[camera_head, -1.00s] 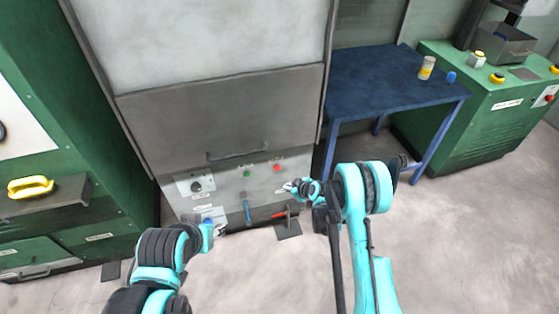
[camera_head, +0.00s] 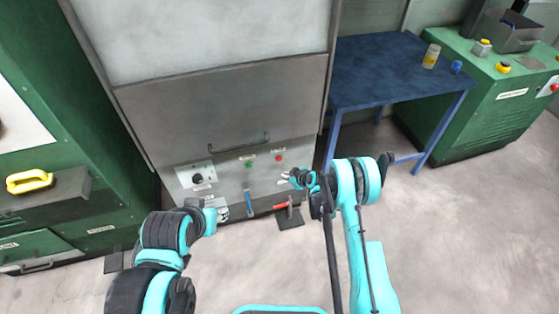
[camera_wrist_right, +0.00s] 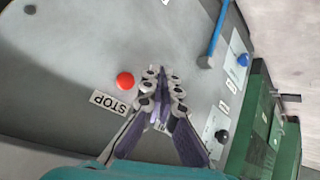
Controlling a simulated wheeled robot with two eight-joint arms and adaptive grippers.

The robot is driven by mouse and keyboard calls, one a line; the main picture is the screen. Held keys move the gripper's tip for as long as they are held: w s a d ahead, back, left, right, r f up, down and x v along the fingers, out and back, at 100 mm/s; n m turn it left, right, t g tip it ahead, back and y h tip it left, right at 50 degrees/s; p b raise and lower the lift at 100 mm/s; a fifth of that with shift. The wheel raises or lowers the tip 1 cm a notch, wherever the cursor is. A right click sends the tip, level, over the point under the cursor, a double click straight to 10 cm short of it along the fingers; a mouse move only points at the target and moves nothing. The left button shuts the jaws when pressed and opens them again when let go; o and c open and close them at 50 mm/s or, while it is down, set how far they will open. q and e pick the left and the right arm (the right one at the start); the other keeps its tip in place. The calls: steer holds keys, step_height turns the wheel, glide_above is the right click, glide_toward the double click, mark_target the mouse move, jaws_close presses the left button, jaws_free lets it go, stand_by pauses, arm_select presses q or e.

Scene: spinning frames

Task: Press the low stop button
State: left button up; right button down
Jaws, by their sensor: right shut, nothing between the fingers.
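The red stop button (camera_head: 280,157) is on the low grey panel of the middle machine, right of a green button (camera_head: 249,164). In the right wrist view the red button (camera_wrist_right: 125,80) shows beside a label (camera_wrist_right: 110,103) reading STOP. My right gripper (camera_head: 288,177) is shut and empty, just below and right of the red button in the head view. In the wrist view its fingertips (camera_wrist_right: 161,76) are right of the button; I cannot tell the depth gap, and I see no clear contact. My left gripper (camera_head: 221,212) is small, low at the panel's left; its jaws are unclear.
The panel also carries a black knob (camera_head: 198,179), a blue lever (camera_head: 249,204) and a red-handled lever (camera_head: 282,206). A blue table (camera_head: 385,75) stands right, before a green machine (camera_head: 487,108) with another red button (camera_head: 554,88). Green cabinets stand left. The floor in front is clear.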

steer(key=shift+w+a, duration=0.3)
steer(key=shift+w, duration=0.6)
steer(key=shift+w+a, duration=0.3)
steer(key=shift+w, duration=0.65)
steer(key=shift+w+a, duration=0.3)
steer(key=shift+w, duration=0.6)
steer(key=shift+w, duration=0.15)
steer(key=shift+w+a, duration=0.15)
steer(key=shift+w, duration=0.1)
steer(key=shift+w+a, duration=0.15)
steer(key=shift+w, duration=0.4)
steer(key=shift+s+d, duration=0.3)
steer(key=shift+s, duration=0.65)
steer(key=shift+s, duration=0.1)
steer(key=s, duration=0.1)
steer(key=s+d, duration=0.1)
steer(key=s, duration=0.2)
steer(key=shift+s+d, duration=0.3)
